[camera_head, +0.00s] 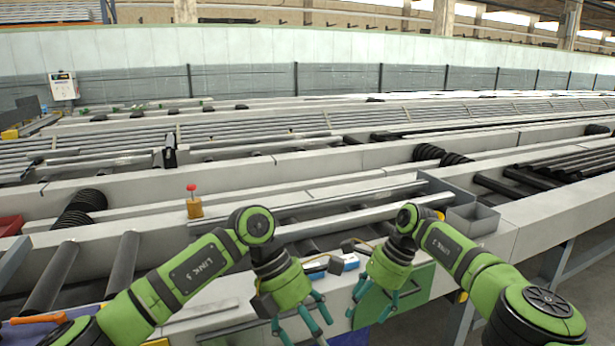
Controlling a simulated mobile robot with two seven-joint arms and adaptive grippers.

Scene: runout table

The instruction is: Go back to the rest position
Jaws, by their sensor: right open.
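Both green arms reach in over the near edge of the runout table (160,240). My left gripper (300,322) hangs fingers-down in front of the near edge, with its teal fingers spread and nothing between them. My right gripper (368,308) is to its right, also pointing down, with its teal fingers apart and empty. It hangs in front of a green panel (412,290) on the table's side. The two grippers are close together but apart.
A small grey bin (473,219) sits on the table right of my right wrist. A yellow block with a red knob (194,202) stands left of my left arm. Dark rollers (122,262) and long metal bars (350,220) lie nearby. A blue and white item (350,262) is between the wrists.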

